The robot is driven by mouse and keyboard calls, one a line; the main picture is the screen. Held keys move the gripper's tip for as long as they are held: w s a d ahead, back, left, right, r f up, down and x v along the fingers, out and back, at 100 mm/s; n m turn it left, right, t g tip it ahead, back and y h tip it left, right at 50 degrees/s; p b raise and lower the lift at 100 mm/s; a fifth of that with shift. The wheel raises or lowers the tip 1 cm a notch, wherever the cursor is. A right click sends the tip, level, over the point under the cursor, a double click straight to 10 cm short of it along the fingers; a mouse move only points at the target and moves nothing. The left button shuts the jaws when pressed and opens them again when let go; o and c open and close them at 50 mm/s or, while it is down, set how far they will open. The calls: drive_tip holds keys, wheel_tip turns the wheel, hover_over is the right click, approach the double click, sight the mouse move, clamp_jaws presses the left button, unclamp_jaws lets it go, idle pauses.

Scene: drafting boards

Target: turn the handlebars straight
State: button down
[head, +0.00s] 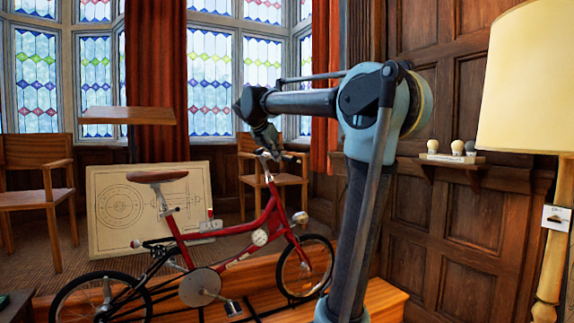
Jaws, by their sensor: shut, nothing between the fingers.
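A red bicycle (258,226) with a brown saddle stands upright on a low wooden platform (384,302). Its front wheel (305,267) is on the right and its rear wheel on the left. The handlebars (287,157) sit at the top of the front post, small and partly covered by my gripper. I cannot tell their exact angle. My gripper (273,149) points down from the wrist, directly over or against the handlebars. It is shut with nothing held. Whether it touches the bar is unclear.
A drawing board (109,226) leans behind the bicycle. Wooden chairs (38,180) stand at left and behind the handlebars (250,170). A lamp (527,80) is at right, and a wall shelf (470,168) holds small objects. My arm covers part of the right side.

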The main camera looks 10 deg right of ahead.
sight(291, 159)
drive_tip(key=shift+n, duration=0.7)
drive_tip(key=shift+w+d+f, duration=0.65)
drive_tip(key=shift+w+d, duration=0.35)
drive_tip(key=shift+w, duration=0.8)
drive_tip(key=shift+w+d+f, duration=0.7)
drive_tip(key=shift+w+d, duration=0.25)
drive_tip(key=shift+w, duration=0.9)
drive_tip(key=shift+w+d+f, duration=0.65)
drive_tip(key=shift+w+d, duration=0.35)
drive_tip(key=shift+w, duration=0.8)
drive_tip(key=shift+d, duration=0.1)
drive_tip(key=shift+w+d+r, duration=0.25)
drive_tip(key=shift+w+d, duration=0.3)
drive_tip(key=shift+d, duration=0.15)
drive_tip(key=shift+s+a, duration=0.1)
